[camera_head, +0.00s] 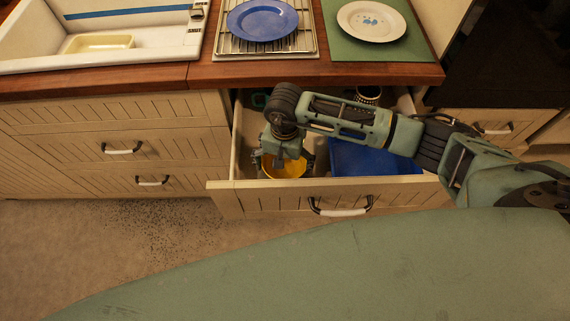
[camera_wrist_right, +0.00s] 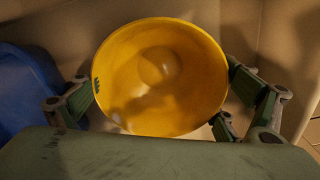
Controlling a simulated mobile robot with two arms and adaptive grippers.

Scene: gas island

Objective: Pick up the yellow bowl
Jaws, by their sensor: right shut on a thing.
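The yellow bowl (camera_head: 287,169) is inside the open drawer (camera_head: 290,197), toward its left end, partly hidden under my right gripper (camera_head: 283,161). In the right wrist view the bowl (camera_wrist_right: 160,75) faces the camera with its empty inside showing. The fingers of my right gripper (camera_wrist_right: 163,100) are on either side of the bowl, shut on it at its rim. I cannot tell whether the bowl touches the drawer floor. My left gripper is not in view.
A blue item (camera_head: 370,158) lies in the drawer right of the bowl, with a dark patterned cup (camera_head: 368,94) behind. Above is the wooden counter (camera_head: 210,73) with a blue plate (camera_head: 262,19), a white plate (camera_head: 371,21) and a sink (camera_head: 100,50). The drawer walls stand close around the gripper.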

